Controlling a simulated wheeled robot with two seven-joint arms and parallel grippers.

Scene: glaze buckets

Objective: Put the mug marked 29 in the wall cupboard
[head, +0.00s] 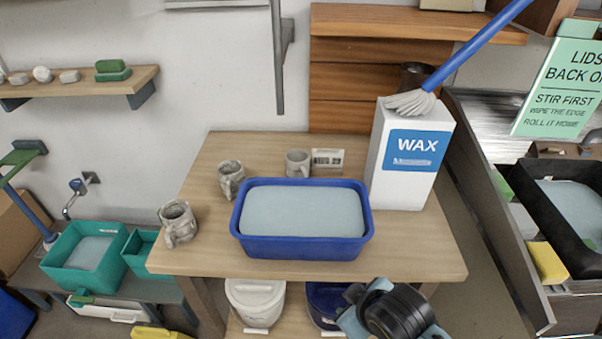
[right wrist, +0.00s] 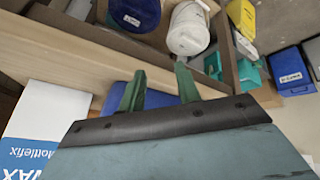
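Three grey mugs stand on the wooden table: one at the left front (head: 178,222), one behind it (head: 230,180), and one at the back (head: 298,163) beside a small card (head: 327,158). I cannot read a number on any mug. My right gripper (head: 357,304) is low at the table's front edge, right of the mugs and apart from them. In the right wrist view its two green fingers (right wrist: 158,90) are apart with nothing between them. My left gripper is out of view. I cannot identify the wall cupboard for certain; a grey panel (head: 280,55) hangs at the top.
A blue tub (head: 245,247) fills the table's middle, in front of the back mug. A white WAX box (head: 405,160) with a blue-handled brush above stands at the right. A lidded white bucket (head: 256,302) is below the table.

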